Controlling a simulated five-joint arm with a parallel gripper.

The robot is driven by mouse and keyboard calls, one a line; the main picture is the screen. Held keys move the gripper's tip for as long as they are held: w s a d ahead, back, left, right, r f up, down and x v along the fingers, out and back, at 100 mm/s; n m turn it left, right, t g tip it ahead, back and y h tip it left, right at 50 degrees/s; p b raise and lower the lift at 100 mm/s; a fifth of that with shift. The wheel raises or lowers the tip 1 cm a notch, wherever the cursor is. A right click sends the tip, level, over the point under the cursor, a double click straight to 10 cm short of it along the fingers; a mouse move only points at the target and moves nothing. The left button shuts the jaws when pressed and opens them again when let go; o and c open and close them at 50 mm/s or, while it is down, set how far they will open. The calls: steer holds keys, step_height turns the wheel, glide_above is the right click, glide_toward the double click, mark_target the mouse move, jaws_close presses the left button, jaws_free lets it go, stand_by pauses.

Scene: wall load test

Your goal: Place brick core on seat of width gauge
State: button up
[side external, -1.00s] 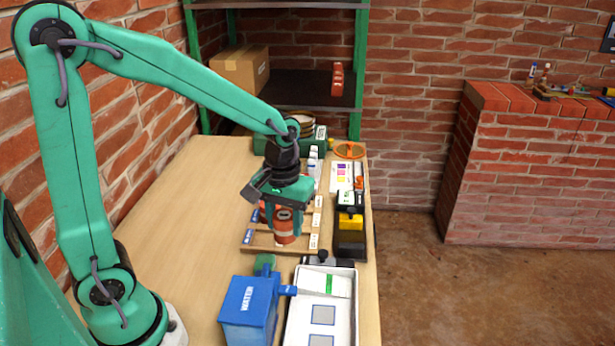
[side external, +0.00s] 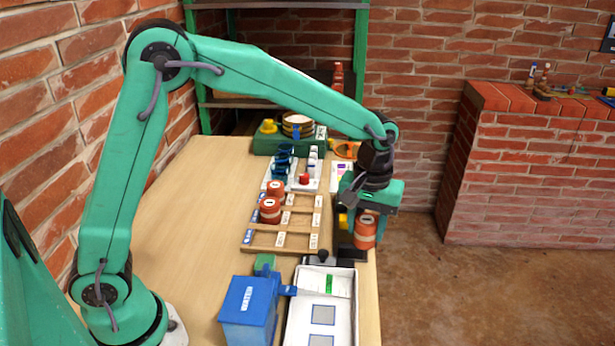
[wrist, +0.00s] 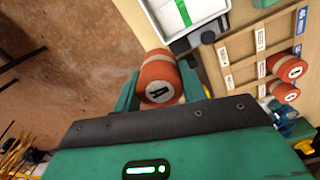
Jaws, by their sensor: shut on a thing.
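My gripper (side external: 364,238) is shut on an orange-red brick core (side external: 366,227) with a pale band. In the wrist view the core (wrist: 160,80) sits between the fingers, its end marked "A" facing the camera. The core is at the bench's right edge, with brown floor behind much of it. The width gauge is probably the black device (side external: 342,241) with a yellow part (side external: 343,221), just left of my gripper. My gripper and arm hide most of it, so its seat and its gap to the core cannot be judged.
A wooden rack (side external: 281,241) holds two similar cores (side external: 270,210) on its left side. A white tray (side external: 347,284) and a blue WATER box (side external: 248,307) stand in front. A green stand with sieves (side external: 290,141) is at the back. The bench's left part is clear.

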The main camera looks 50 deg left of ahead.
steer(key=w+a+f, duration=0.2)
steer(key=a, duration=0.1)
steer(key=w+a+f, duration=0.2)
steer(key=a, duration=0.1)
steer(key=w+a+f, duration=0.2)
steer(key=a+f, duration=0.1)
steer(key=shift+w+a, duration=0.3)
steer(key=shift+w, duration=0.1)
steer(key=shift+f, duration=0.15)
steer(key=shift+f, duration=1.85)
steer(key=shift+f, duration=0.15)
steer(key=o, duration=1.1)
